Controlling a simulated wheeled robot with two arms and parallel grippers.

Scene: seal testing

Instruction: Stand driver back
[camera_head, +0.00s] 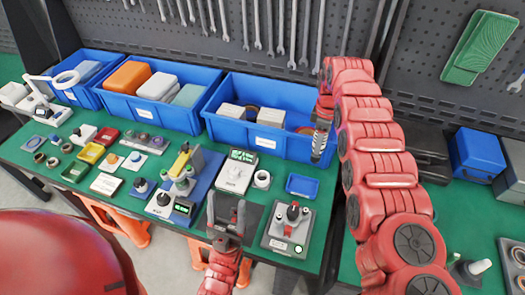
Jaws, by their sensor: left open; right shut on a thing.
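My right gripper (322,118) hangs from the red arm in front of the right end of the large blue bin. It is shut on a slim dark and grey thing, apparently the driver (319,148), which points down, close to upright, above the green bench. Its tip looks clear of the bench, but its exact height cannot be told. My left gripper (226,212) is open and empty at the bench's front edge, fingers pointing away from me. I cannot clearly make out a driver stand.
A grey device with knobs (289,228), a small blue tray (302,186), a white box with a display (237,172) and a yellow-and-grey press (183,166) stand on the green bench (318,212). Blue bins (236,130) line the back. Wrenches hang behind.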

